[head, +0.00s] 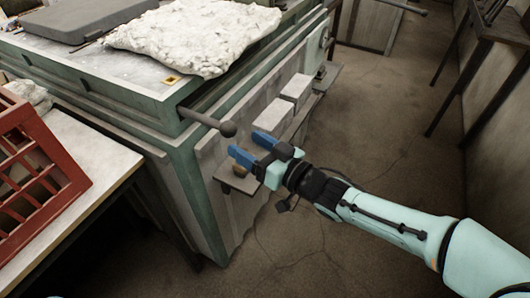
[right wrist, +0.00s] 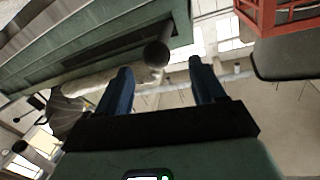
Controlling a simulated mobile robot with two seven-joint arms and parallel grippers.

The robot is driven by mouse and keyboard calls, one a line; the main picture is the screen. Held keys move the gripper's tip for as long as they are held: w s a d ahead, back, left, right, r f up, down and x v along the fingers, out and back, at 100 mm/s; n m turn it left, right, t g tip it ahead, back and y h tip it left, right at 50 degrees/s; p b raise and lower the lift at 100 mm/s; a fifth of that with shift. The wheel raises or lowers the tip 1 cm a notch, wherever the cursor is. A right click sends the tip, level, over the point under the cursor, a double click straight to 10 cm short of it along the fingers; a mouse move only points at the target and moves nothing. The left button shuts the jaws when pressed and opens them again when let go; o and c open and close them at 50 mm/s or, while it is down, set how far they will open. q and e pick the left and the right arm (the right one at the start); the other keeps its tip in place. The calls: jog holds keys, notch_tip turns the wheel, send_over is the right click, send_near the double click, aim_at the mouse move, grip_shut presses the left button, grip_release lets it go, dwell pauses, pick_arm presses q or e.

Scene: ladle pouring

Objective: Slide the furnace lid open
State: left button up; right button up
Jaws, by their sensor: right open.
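The green furnace (head: 150,138) stands in the upper left and middle of the head view. A dark rod with a ball knob (head: 228,128) sticks out from its side below the top edge. The ball knob (right wrist: 156,54) also shows in the right wrist view, in line with the gap between the fingertips. A flat dark grey slab (head: 75,20), perhaps the lid, lies on top; I cannot tell whether the rod joins it. My right gripper (head: 243,142) is open and empty, its blue fingers pointing toward the knob, close to it. My left gripper is not in view.
A white rocky crust (head: 195,35) covers part of the furnace top. Pale blocks (head: 285,105) sit on a side ledge beyond my gripper. A table (head: 95,165) with a red crate (head: 35,165) stands at left.

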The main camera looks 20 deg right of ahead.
jog(key=v, duration=0.4)
jog(key=shift+s, duration=0.2)
notch_tip(320, 180, down, 28)
jog(key=m+g+h+p, duration=0.4)
jog(key=m+g+p, duration=0.1)
jog(key=g+p, duration=0.25)
jog(key=s+a+f+m+g+p, duration=0.1)
jog(key=s+f+g, duration=0.3)
jog(key=s+f, duration=0.4)
jog(key=s+a+f+m+g+p, duration=0.1)
jog(key=s+a+f+g+p, duration=0.2)
jog(key=s, duration=1.2)
notch_tip(320, 180, down, 5)
jog(key=shift+s+a+r+g+h, duration=0.1)
jog(key=shift+s+a+g+h, duration=0.15)
jog(key=shift+g, duration=1)
jog(key=shift+w+r, duration=0.1)
